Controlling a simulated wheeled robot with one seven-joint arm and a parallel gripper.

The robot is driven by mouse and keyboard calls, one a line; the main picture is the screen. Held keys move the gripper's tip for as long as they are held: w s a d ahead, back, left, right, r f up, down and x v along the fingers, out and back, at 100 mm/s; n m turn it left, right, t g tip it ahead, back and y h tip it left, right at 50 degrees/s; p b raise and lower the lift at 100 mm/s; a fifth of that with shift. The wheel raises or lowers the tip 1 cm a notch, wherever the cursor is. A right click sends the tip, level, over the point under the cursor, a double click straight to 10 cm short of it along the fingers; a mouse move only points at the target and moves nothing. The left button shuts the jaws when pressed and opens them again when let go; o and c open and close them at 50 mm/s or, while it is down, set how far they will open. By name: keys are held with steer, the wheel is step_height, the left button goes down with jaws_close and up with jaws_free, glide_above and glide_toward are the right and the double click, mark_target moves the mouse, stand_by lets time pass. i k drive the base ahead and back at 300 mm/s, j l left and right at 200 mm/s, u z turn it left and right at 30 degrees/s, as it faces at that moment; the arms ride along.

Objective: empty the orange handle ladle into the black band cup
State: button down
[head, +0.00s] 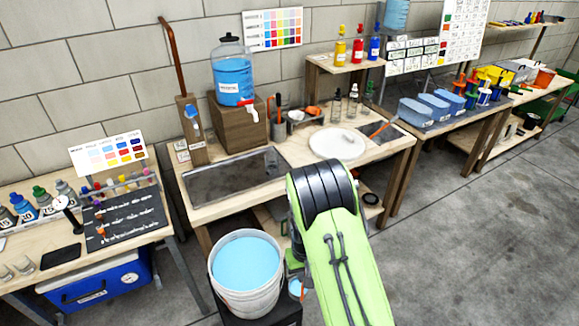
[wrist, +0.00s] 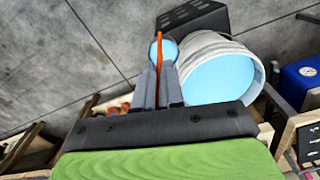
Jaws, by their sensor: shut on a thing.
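My gripper (wrist: 160,84) is shut on the orange handle of the ladle (wrist: 159,50) in the wrist view. The ladle's round bowl shows light blue inside, like the liquid in the bucket. In the head view the bowl (head: 297,288) is low, just right of the white bucket (head: 222,283), and my arm hides most of the handle and gripper. The bowl is outside the bucket opening in the wrist view; I cannot tell if it touches the wall. I cannot pick out a cup with a black band; small clear cups (head: 25,265) stand at the far left.
The bucket holds light blue liquid and stands on a black stand (head: 275,315). Behind it, the wooden bench (head: 210,207) carries a dark tray, a water jug (head: 232,78) with a tap, and a white round plate (head: 337,144). The floor at right is clear.

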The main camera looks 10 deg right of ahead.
mark_target(270, 157)
steer(key=l+u, duration=0.45)
steer(key=k+l+u, duration=0.2)
steer(key=l+u, duration=0.25)
steer(key=l, duration=0.15)
steer(key=l+u, duration=0.4)
steer(key=k+l+u, duration=0.15)
steer(key=l+u, duration=0.25)
steer(key=k+l+u, duration=0.2)
steer(key=l+u, duration=0.2)
steer(key=l, duration=0.15)
steer(key=l+u, duration=0.75)
steer(key=k+l+u, duration=0.2)
steer(key=l+u, duration=1.2)
